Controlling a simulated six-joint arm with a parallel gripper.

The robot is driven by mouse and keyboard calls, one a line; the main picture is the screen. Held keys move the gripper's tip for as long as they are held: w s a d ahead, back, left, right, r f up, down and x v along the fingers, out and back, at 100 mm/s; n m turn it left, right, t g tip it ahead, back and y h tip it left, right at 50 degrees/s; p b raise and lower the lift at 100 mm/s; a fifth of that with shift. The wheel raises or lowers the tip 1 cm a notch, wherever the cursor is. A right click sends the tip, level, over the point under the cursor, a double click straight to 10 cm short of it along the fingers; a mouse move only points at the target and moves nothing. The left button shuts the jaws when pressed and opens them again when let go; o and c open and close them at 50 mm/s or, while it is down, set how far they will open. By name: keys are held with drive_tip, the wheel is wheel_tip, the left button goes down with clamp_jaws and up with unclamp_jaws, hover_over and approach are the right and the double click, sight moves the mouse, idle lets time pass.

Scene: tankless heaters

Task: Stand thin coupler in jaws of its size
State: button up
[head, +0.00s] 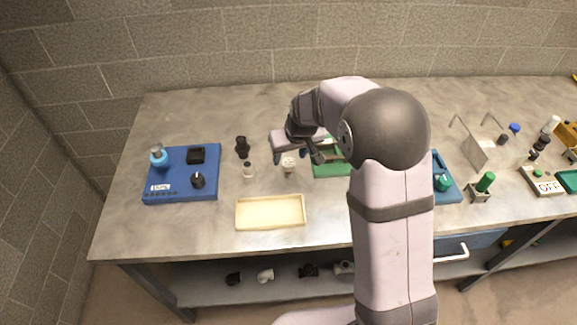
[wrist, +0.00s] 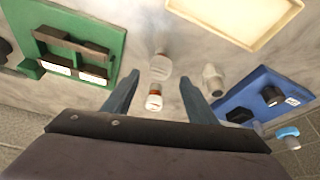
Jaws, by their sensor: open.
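My gripper (wrist: 158,97) is open and points down over the bench. Between and just beyond its fingers, in the wrist view, are a pale round piece (wrist: 160,68) and a small white piece with an orange band (wrist: 153,99); I cannot tell whether they are one fitting. In the head view a white fitting (head: 289,163) stands just below my gripper (head: 312,157). Another pale fitting (wrist: 213,80) stands beside the other finger. I cannot tell which is the thin coupler. Dark jaws (wrist: 72,50) with white labels sit on the green board (wrist: 108,32), which my arm partly hides in the head view.
A cream tray (head: 270,226) lies at the bench front. A blue board (head: 181,191) with black parts and a light-blue cap is at left. A black fitting (head: 242,147) stands near it. Another blue board (head: 447,190), a wire-framed panel (head: 474,148) and bottles are at right.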

sight(289, 162)
drive_tip(key=shift+f+p, duration=0.4)
drive_tip(key=shift+p+x, duration=0.85)
drive_tip(key=shift+x, duration=1.35)
drive_tip(key=shift+s, duration=0.1)
drive_tip(key=shift+c, duration=0.3)
clamp_jaws()
